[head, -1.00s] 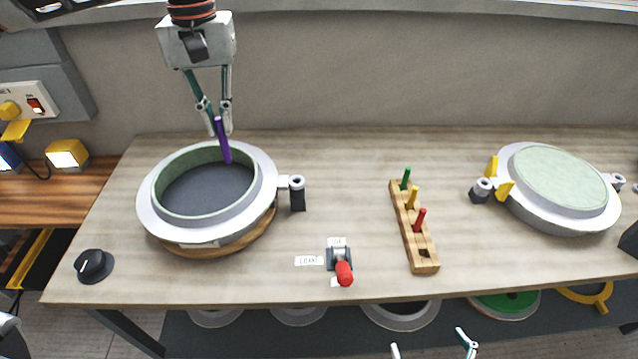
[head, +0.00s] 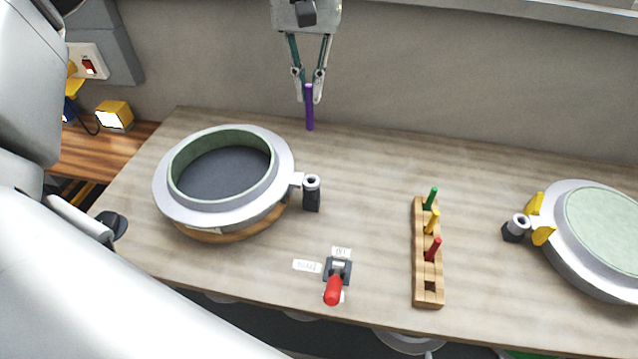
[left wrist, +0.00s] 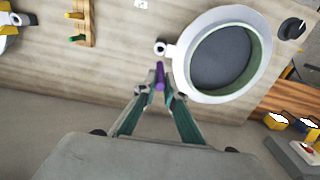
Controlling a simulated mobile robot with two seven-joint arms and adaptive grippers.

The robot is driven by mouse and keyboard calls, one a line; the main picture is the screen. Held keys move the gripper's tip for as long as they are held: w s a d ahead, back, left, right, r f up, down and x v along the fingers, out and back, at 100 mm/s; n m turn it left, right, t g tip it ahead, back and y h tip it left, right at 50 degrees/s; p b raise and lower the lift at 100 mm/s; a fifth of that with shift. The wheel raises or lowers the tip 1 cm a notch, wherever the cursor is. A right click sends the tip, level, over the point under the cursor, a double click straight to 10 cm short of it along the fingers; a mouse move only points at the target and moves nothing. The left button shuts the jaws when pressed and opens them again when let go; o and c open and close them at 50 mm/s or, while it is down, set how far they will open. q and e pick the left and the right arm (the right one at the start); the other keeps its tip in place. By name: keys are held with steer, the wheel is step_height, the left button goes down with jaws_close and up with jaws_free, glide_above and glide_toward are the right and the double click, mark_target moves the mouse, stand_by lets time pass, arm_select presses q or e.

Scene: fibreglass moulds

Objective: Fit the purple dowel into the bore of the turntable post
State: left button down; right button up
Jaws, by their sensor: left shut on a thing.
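The purple dowel (head: 310,117) hangs close to upright below my left gripper (head: 309,97), which is shut on its upper part. The dowel also shows between the fingertips in the left wrist view (left wrist: 160,78). The turntable post (head: 312,195) is a dark upright cylinder with a grey ring and an open bore on top, at the right side of the round mould. It shows in the left wrist view (left wrist: 160,48) just beyond the dowel. In the head view the dowel is behind the post and apart from it. My right gripper is out of view.
The round mould (head: 175,205) sits on a wooden turntable. A red-handled lever (head: 333,288) is in front. A wooden rack (head: 427,285) holds green, yellow and red pegs. A second mould (head: 600,270) with yellow clamps is at right. The bench between post and rack is clear.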

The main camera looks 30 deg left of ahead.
mark_target(310, 129)
arm_select(q)
step_height(310, 129, down, 20)
steer(key=shift+r, duration=0.15)
stand_by(0.4)
steer(key=shift+f, duration=0.2)
steer(key=c, duration=2.1)
jaws_free()
steer(key=shift+r, duration=0.1)
step_height(310, 129, up, 12)
steer(key=shift+r, duration=0.15)
